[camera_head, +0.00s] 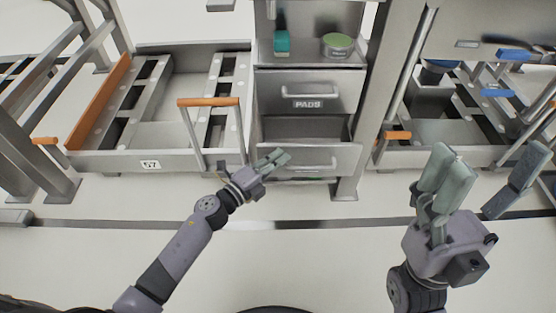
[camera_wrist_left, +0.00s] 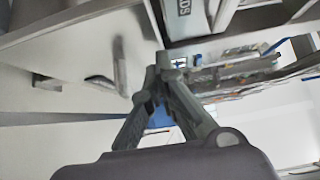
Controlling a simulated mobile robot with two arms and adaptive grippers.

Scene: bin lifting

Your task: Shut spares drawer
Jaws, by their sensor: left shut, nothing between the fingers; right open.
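The grey cabinet in the middle holds a closed drawer labelled PADS (camera_head: 307,92). Below it a lower drawer (camera_head: 335,158) stands pulled out, its inside showing behind its front panel. I cannot read a label on it. My left gripper (camera_head: 278,158) is shut and empty at the left part of this drawer's front; I cannot tell whether it touches. In the left wrist view my fingertips (camera_wrist_left: 164,62) are together, with a grey panel and handle (camera_wrist_left: 120,66) to their left. My right gripper (camera_head: 485,180) is open and empty, raised at the right, away from the drawer.
A teal item (camera_head: 282,41) and a green-lidded tin (camera_head: 338,44) sit on the cabinet shelf. A large bin (camera_head: 105,162) with orange handles stands left, another bin (camera_head: 435,157) right. Metal posts flank the cabinet. The floor in front is clear.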

